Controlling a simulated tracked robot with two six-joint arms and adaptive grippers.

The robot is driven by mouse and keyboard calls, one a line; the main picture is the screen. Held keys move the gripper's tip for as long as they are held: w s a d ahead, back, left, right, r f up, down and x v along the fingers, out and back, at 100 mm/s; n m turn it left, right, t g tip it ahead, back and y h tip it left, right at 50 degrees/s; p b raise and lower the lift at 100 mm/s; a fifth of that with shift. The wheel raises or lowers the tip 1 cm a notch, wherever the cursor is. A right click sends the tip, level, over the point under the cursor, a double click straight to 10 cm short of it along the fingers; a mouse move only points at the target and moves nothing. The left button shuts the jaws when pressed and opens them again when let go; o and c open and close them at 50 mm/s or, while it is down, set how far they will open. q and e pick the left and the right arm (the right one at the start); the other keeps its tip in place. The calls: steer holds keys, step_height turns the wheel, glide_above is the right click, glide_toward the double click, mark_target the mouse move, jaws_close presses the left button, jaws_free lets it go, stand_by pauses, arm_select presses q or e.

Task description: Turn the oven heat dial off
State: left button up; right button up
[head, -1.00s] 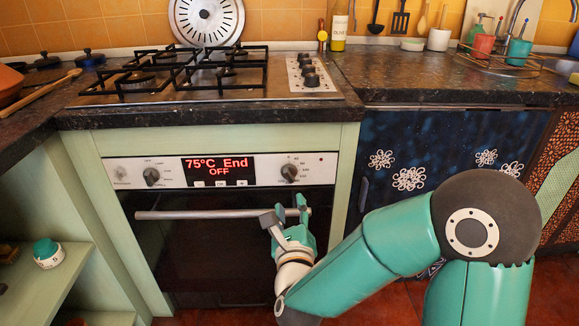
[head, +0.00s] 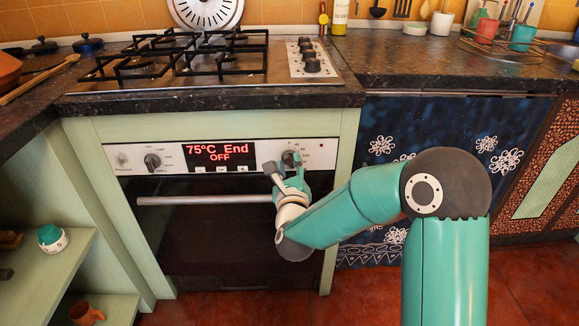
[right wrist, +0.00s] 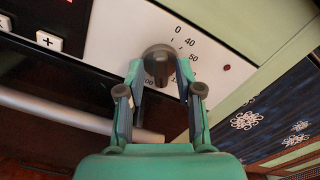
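The oven heat dial (head: 291,157) is the dark knob to the right of the display on the oven's control panel. In the right wrist view the heat dial (right wrist: 159,65) has a scale with 0, 40 and 50 around it. My right gripper (head: 283,168) is at the panel in front of this dial. In the right wrist view its open fingers (right wrist: 159,76) lie on either side of the knob, with no clear grip on it. Its exact pointer setting is hard to read. The display (head: 218,155) reads "75°C End OFF". My left gripper is not in view.
A second dial (head: 152,161) sits left of the display. The oven door handle (head: 200,200) runs just below the panel. The hob (head: 170,70) and its knobs (head: 311,58) are above on the counter. A dark blue flowered cabinet front (head: 425,125) is at the right.

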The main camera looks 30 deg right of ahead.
jaws_close()
